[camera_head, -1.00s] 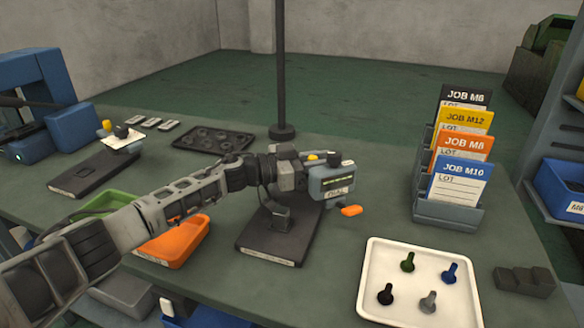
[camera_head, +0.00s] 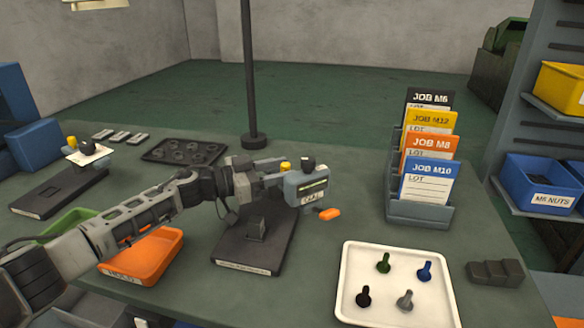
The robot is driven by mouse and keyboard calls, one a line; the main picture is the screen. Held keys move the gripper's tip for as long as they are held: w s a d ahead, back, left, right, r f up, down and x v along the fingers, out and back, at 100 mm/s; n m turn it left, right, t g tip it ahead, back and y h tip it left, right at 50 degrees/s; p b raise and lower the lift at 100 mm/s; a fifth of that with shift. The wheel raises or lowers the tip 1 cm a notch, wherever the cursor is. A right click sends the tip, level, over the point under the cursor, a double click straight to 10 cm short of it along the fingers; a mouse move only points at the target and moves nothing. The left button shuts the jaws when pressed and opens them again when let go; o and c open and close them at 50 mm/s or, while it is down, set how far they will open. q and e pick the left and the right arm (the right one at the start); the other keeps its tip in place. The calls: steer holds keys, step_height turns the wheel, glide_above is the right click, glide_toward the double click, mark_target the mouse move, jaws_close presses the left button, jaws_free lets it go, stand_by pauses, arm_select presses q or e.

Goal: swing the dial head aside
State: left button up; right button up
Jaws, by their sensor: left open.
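The dial head (camera_head: 311,188) is a small grey box with a dark display, a yellow button (camera_head: 285,166) and a dark knob (camera_head: 308,163) at its top. It sits above the right side of a dark base plate (camera_head: 244,256). An orange tab (camera_head: 330,214) shows at its lower right. My left gripper (camera_head: 276,175) reaches in from the left and is open, its fingertips at the left side of the dial head. I cannot tell whether they touch it. The gripper and wrist hide part of the stand behind them. My right gripper is not in view.
A dark pole (camera_head: 254,142) stands behind the dial head. An orange bin (camera_head: 145,258) is under my left arm. A white tray (camera_head: 397,324) with several bolts lies at front right. A card rack (camera_head: 418,212) stands at right. The bench between tray and dial base is clear.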

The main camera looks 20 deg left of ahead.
arm_select(q)
steer(key=v, duration=0.8)
steer(key=shift+s+a+b, duration=0.2)
steer(key=shift+a+b, duration=0.05)
steer(key=shift+b, duration=0.15)
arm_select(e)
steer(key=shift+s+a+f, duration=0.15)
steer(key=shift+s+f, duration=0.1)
